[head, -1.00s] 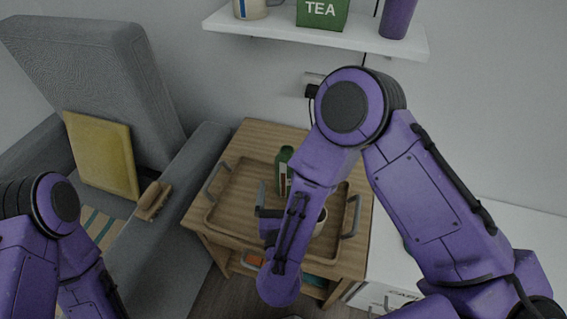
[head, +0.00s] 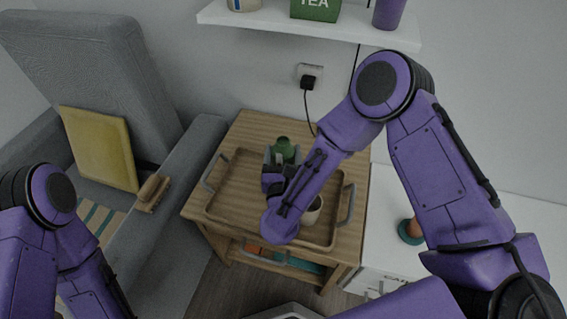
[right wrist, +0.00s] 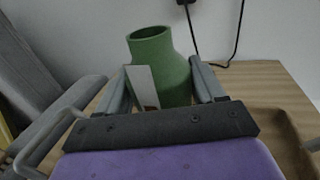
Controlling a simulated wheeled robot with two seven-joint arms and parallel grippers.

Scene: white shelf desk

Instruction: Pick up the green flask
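The green flask (head: 283,147) stands upright on the wooden tray, with a pale label on its side. In the right wrist view the flask (right wrist: 160,62) is straight ahead, its open mouth at the top. My right gripper (head: 283,156) is at the flask, one grey finger on each side of it. In the right wrist view the fingers look spread, with the flask between them; firm contact does not show. The flask's lower part is hidden behind the gripper. My left arm shows at the lower left, but its gripper is out of view.
The tray (head: 226,200) has raised handles and sits on a wooden side table (head: 345,240). A light cup (head: 312,212) stands on it beside my right forearm. A grey armchair (head: 170,190) is at left. A wall shelf (head: 330,31) hangs above.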

